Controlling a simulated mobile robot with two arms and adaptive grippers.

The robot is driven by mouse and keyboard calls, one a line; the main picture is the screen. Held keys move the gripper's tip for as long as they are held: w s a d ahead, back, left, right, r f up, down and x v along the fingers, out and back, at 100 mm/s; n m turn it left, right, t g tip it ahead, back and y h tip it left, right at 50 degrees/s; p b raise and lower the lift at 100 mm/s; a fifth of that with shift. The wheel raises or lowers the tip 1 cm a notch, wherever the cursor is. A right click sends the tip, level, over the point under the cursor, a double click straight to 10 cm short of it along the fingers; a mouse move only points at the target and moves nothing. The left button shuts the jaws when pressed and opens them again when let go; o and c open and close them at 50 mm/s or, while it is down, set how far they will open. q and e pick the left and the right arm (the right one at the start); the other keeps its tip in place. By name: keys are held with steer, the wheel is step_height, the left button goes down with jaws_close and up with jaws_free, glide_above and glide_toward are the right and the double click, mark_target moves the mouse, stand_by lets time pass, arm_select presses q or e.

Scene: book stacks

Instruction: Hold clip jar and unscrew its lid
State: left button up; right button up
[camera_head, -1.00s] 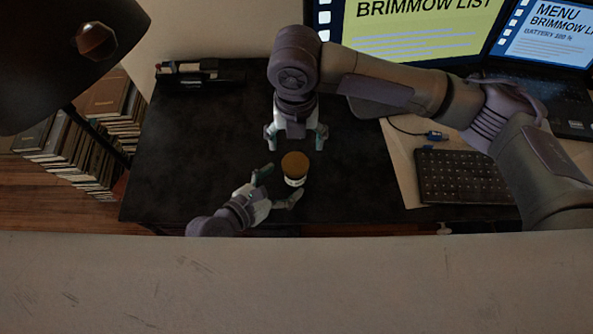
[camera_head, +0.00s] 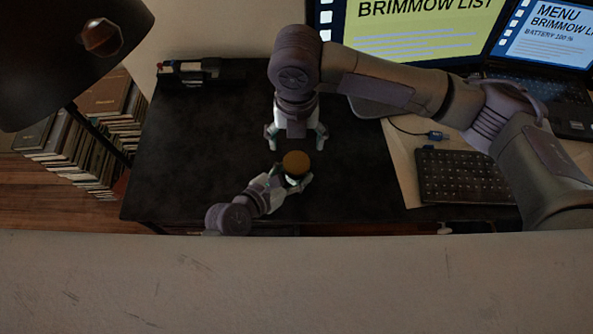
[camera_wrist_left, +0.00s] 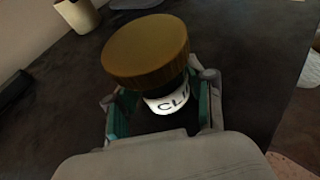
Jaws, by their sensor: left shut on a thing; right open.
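The clip jar stands on the dark desk in the head view, with its round orange-brown lid (camera_head: 296,163) on top. The jar's lower part is hidden. My right gripper (camera_head: 296,138) is open and empty, pointing down just behind the lid and apart from it.
A keyboard (camera_head: 465,177) and a cable end (camera_head: 436,135) lie to the right. A monitor (camera_head: 420,30) and a laptop (camera_head: 545,75) stand at the back right. A pen tray (camera_head: 200,72) is at the back left. A lamp (camera_head: 60,60) overhangs the left.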

mark_target(296, 162)
arm_select(q)
jaws_close()
arm_select(e)
steer(key=m, duration=0.7)
steer(key=shift+m, duration=0.3)
steer(key=m, duration=0.6)
steer(key=shift+m, duration=0.4)
steer(key=m, duration=0.6)
steer(key=shift+m, duration=0.3)
steer(key=m, duration=0.6)
steer(key=shift+m, duration=0.4)
steer(key=m, duration=0.8)
steer(key=shift+m, duration=0.4)
steer(key=m, duration=0.8)
steer(key=shift+f, duration=4.05)
